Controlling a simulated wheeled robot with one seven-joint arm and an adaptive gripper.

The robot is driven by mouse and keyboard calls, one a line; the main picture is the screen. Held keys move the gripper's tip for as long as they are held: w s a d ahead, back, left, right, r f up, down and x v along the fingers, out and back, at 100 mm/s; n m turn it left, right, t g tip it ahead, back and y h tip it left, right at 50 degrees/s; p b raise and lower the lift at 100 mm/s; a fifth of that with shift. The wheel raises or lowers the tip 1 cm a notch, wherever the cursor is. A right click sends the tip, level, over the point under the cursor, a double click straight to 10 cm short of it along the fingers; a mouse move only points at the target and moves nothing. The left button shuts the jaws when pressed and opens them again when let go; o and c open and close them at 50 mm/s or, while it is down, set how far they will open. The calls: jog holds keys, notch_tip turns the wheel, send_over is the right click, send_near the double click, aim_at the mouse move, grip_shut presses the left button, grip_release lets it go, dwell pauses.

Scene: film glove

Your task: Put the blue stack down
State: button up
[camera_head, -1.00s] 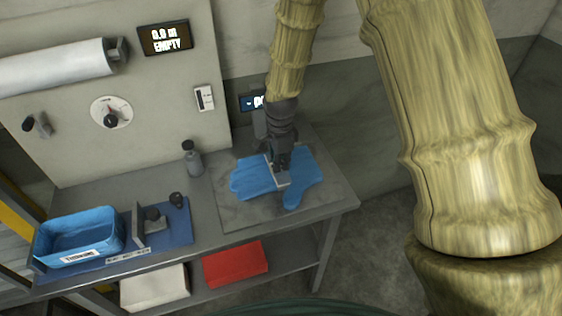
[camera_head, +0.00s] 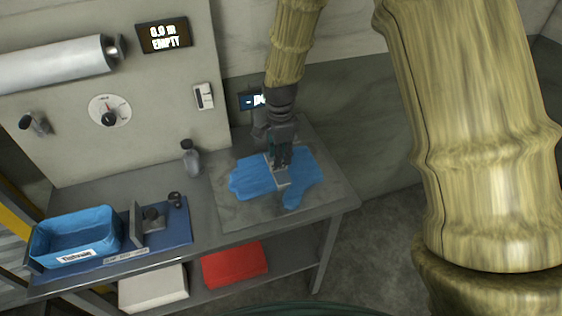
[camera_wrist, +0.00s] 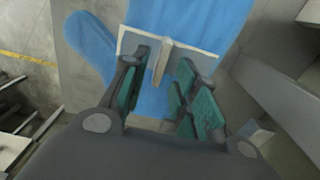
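The blue stack (camera_head: 255,180) lies flat on the grey slab of the bench, a glove-like shape with a lobe to the right. In the wrist view, the blue stack (camera_wrist: 190,25) fills the top middle. A pale metal plate with an upright fin (camera_wrist: 166,50) rests on it; the plate also shows in the head view (camera_head: 282,180). My gripper (camera_head: 279,157) is directly above the plate. In the wrist view, the green-padded fingers of my gripper (camera_wrist: 165,88) are apart, one on each side of the fin, with visible gaps. The far side of the stack is partly hidden by my gripper.
A blue tray (camera_head: 75,237) and a small fixture (camera_head: 150,220) stand on a blue mat at the bench's left. A grey bottle (camera_head: 191,160) stands left of the slab (camera_head: 240,217). A red box (camera_head: 235,264) and a white box (camera_head: 153,287) sit on the lower shelf.

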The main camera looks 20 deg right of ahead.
notch_tip(320, 180, up, 9)
jog(key=b, duration=0.2)
jog(key=shift+f, duration=0.2)
dwell(0.4)
